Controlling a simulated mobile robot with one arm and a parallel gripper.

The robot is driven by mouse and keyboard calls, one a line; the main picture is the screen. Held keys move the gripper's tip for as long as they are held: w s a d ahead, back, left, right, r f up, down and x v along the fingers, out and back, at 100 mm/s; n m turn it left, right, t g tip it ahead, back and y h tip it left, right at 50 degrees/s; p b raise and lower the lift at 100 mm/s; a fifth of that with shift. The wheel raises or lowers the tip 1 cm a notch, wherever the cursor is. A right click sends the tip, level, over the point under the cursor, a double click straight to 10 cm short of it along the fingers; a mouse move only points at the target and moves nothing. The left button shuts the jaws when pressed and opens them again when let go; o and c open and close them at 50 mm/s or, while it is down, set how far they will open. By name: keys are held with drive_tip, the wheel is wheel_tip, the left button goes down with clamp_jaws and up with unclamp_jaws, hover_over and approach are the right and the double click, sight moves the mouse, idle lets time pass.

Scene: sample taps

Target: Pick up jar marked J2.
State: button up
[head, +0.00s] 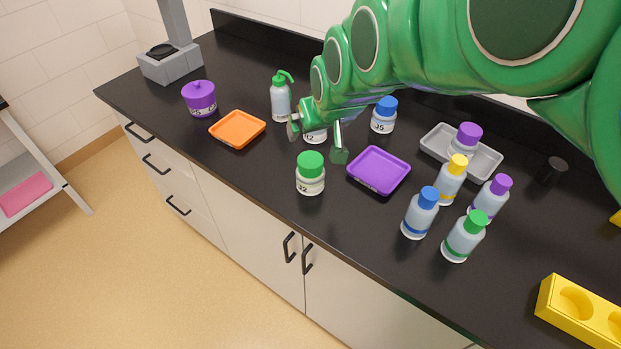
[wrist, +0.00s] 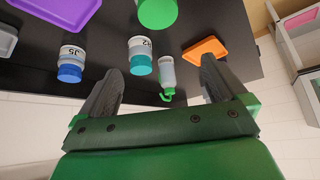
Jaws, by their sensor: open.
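A jar with a green lid (head: 310,180) stands upright on the black counter near its front edge; its label appears to read J2. Its green lid also shows at the top of the wrist view (wrist: 157,12). Another jar (head: 316,136), partly hidden by my gripper in the head view, has a teal lid in the wrist view (wrist: 141,64); its label ends in 2, but its first character is unclear. My gripper (head: 316,143) is open and empty, its fingers apart above the counter near the teal-lidded jar. The green-lidded jar is outside the fingers, toward the front edge.
Jar J5 (head: 383,122) with a blue lid stands behind the purple tray (head: 378,171). A green-topped pump bottle (head: 281,102), orange tray (head: 237,129) and purple pot (head: 199,98) are left. Several bottles and a grey tray (head: 484,166) are right. Bare counter surrounds the green-lidded jar.

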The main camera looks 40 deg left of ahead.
approach(311, 161)
drive_tip(key=x, duration=0.4)
drive_tip(key=shift+w+a+f, duration=0.2)
drive_tip(key=shift+w+a, duration=0.05)
drive_tip(key=shift+w, duration=0.25)
drive_tip(key=shift+x, duration=1.3)
drive_tip(key=shift+s+x, duration=0.15)
drive_tip(key=shift+x, duration=0.6)
drive_tip(key=shift+s+x, duration=0.2)
drive_tip(key=shift+x, duration=1.65)
drive_tip(key=c, duration=1.6)
drive_tip(key=shift+r, duration=0.1)
